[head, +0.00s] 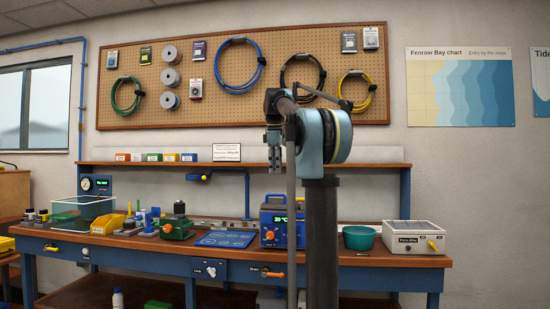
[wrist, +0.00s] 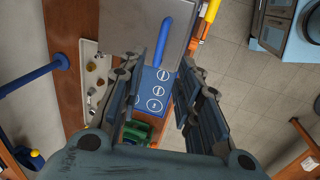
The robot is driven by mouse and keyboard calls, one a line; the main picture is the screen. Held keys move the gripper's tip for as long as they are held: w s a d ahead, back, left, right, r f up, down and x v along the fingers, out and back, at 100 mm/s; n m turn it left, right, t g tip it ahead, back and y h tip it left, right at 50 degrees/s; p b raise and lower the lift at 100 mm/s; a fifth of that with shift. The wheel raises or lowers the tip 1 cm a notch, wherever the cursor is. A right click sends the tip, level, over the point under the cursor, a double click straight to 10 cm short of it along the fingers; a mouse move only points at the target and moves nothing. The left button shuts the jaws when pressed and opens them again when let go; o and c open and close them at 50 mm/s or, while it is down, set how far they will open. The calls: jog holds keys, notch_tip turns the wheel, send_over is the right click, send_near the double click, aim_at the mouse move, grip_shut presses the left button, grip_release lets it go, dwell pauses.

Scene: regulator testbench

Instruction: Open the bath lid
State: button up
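The bath is a blue box (head: 283,228) with a green-lit display, standing on the workbench in the head view. In the wrist view its flat grey lid (wrist: 122,22) shows at the top, with a blue bar handle (wrist: 161,35) across it. The lid looks shut. My gripper (head: 274,169) points down above the bath in the head view. In the wrist view my gripper (wrist: 163,62) is open, its fingers apart with nothing between them; the handle lies beyond the fingertips. My arm hides the bath's right side in the head view.
A blue mat (head: 226,239) with ringed markings and a green device (head: 178,228) stand left of the bath. A teal bowl (head: 359,238) and a white box (head: 413,237) stand to the right.

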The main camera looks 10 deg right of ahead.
jog(key=shift+m, duration=0.4)
jog(key=shift+s+a+r, duration=0.1)
jog(key=shift+s+r, duration=0.4)
jog(key=shift+r, duration=0.35)
jog(key=shift+s+r, duration=0.55)
jog(key=shift+r, duration=0.25)
jog(key=shift+s+a+r, duration=0.1)
jog(key=shift+s+r, duration=0.4)
jog(key=shift+r, duration=0.35)
